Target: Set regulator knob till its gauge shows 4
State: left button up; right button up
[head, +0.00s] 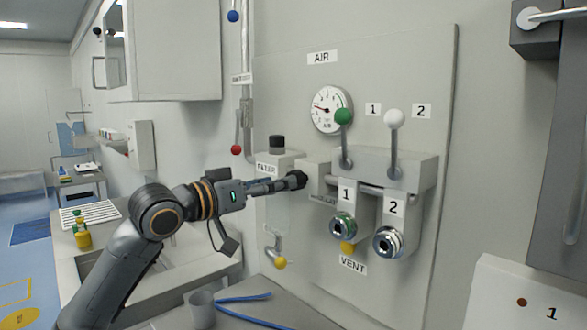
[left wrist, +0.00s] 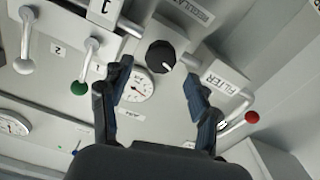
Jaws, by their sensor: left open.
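The regulator knob (head: 297,180) is black and sits on the regulator body left of the valve block. In the left wrist view the knob (left wrist: 160,56) has a white pointer mark and lies ahead, between the lines of the two fingers. My left gripper (head: 275,185) points right at the knob. In the left wrist view its blue-padded fingers (left wrist: 157,78) are apart, with a gap on both sides of the knob. The round white gauge (head: 328,110) has a needle pointing left; its exact reading is too small to tell. The gauge (left wrist: 140,85) also shows between the fingers.
A green-ball lever (head: 344,117) and a white-ball lever (head: 393,118) stand right of the gauge. Ports 1 (head: 343,226) and 2 (head: 388,242) sit below. The filter (head: 285,205) is behind my gripper, with a yellow-ball drain (head: 280,263) beneath. A blue hose (head: 243,298) lies on the counter.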

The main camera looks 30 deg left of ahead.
aim_at(298, 180)
pick_arm(q)
jog(key=p+x, duration=0.1)
jog(key=x, duration=0.4)
jog(key=shift+w+d, duration=0.1)
jog(key=shift+w, duration=0.1)
jog(key=c, duration=1.2)
pick_arm(e)
jog(key=shift+w+d+r, duration=0.25)
jog(key=shift+d+r, duration=0.05)
jog(key=shift+r, duration=0.25)
jog(key=shift+w+d+r, duration=0.25)
jog(key=shift+r, duration=0.3)
